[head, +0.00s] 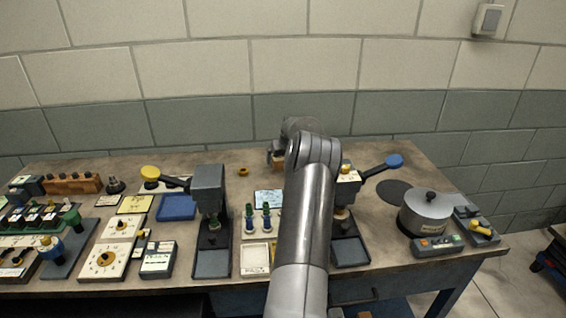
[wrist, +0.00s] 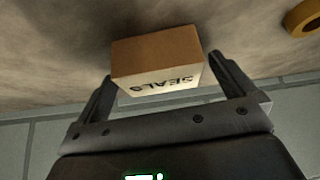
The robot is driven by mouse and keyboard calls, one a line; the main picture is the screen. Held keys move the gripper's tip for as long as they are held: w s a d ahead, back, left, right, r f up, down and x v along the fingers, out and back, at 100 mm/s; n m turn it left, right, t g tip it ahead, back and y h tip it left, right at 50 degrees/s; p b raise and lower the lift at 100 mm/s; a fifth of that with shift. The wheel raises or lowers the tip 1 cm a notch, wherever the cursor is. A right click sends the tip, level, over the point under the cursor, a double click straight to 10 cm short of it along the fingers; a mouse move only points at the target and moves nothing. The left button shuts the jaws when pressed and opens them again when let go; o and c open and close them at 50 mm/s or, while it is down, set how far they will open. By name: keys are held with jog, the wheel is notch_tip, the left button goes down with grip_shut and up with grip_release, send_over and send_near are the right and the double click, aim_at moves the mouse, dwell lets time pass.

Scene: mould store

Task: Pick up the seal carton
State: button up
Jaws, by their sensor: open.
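The seal carton (wrist: 158,62) is a small brown box with a pale side lettered "SEALS", which reads upside down in the wrist view. In the head view a small brown part of the carton (head: 278,165) shows at the back of the bench, mostly hidden by my arm and gripper. My gripper (wrist: 161,66) is open, with one finger on each side of the carton.
A yellow ring (wrist: 303,18) lies on the bench near the carton; it also shows in the head view (head: 243,171). Two lever presses (head: 209,205) (head: 347,225) stand in front, on either side of my arm. A grey pot (head: 425,213) stands at the right. The wall is close behind.

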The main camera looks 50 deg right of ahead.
jog(key=shift+x, duration=0.8)
jog(key=c, duration=1.1)
jog(key=shift+r, duration=0.15)
jog(key=shift+c, duration=0.2)
